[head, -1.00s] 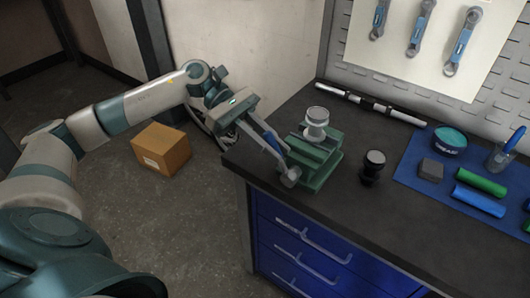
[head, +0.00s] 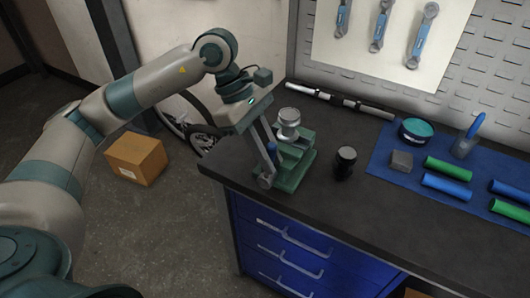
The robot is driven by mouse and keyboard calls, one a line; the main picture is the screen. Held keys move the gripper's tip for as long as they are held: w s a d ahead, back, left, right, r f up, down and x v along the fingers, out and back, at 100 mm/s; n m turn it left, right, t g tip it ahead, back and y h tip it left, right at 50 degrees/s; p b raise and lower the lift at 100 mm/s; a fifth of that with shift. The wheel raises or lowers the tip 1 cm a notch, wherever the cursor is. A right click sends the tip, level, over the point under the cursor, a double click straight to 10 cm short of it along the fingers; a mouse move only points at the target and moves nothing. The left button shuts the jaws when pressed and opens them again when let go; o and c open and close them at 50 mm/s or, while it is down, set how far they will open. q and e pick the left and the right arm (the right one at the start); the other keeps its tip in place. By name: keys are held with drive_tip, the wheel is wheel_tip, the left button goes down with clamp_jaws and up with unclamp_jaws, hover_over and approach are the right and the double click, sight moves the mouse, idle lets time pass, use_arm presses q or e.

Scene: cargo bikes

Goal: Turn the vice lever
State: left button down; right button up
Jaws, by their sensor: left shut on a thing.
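The green vice (head: 297,172) stands at the front left corner of the dark workbench, with a silver round part (head: 288,120) on top. My left gripper (head: 269,148) comes down from above and is shut on the lever's handle, which points steeply upward. My right gripper is not in view.
A black knob-like part (head: 345,162) stands right of the vice. A blue mat (head: 400,181) farther right holds a tin (head: 416,132), a grey block (head: 402,161) and several rolls. A metal bar (head: 340,99) lies behind. A cardboard box (head: 137,158) is on the floor.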

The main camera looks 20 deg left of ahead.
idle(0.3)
use_arm(q)
drive_tip(key=c, duration=1.7)
unclamp_jaws()
drive_tip(key=shift+d, duration=0.15)
drive_tip(key=shift+o, duration=0.2)
